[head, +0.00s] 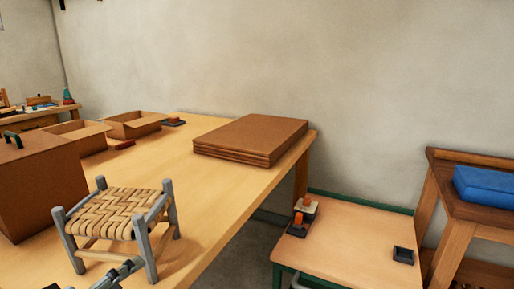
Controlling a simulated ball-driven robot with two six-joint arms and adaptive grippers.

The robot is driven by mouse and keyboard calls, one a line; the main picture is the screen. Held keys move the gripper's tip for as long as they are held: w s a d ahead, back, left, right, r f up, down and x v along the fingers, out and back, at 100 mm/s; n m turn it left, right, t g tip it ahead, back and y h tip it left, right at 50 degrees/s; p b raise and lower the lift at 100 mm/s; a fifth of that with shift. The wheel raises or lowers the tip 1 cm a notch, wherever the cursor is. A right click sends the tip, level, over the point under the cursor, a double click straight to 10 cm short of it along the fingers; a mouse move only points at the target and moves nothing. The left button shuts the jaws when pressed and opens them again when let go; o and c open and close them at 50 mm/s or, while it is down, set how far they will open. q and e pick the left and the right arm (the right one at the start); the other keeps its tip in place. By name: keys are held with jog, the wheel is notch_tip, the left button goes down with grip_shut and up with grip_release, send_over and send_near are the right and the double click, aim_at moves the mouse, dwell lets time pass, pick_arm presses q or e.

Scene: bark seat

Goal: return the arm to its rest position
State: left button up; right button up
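My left gripper (126,271) shows only in part at the bottom edge of the head view, in front of the small stool. Its fingers are dark grey, and I cannot tell whether they are open or shut. The stool (118,213) has a woven bark seat and grey-blue posts, and stands upright on the long wooden table (222,215). A small grey piece (298,282) at the bottom edge, before the low table, may be the tip of my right gripper. Its fingers cannot be made out.
A brown box (38,185) and open cartons (135,124) stand left on the long table. Stacked brown sheets (250,139) lie at its right end. The low green-edged table (350,245) holds small blocks (303,215) and a dark tray (403,255). A blue bundle (487,186) lies right.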

pick_arm(q)
jog(key=s+a+f+m+g+y, duration=0.1)
jog(key=s+m+g+y, duration=0.1)
jog(key=s+m+g, duration=0.5)
jog(key=s+a+m+g+y, duration=0.2)
jog(key=s+m+g, duration=0.15)
jog(key=s, duration=0.75)
notch_tip(320, 180, down, 30)
jog(key=s+a+b, duration=0.2)
jog(key=b, duration=0.2)
jog(key=s+a+f+g+b, duration=0.1)
jog(key=s+f+g+b, duration=0.1)
jog(key=s+f, duration=1.6)
jog(key=shift+s+f+b, duration=0.3)
jog(key=shift+f+b, duration=0.35)
jog(key=shift+f, duration=0.1)
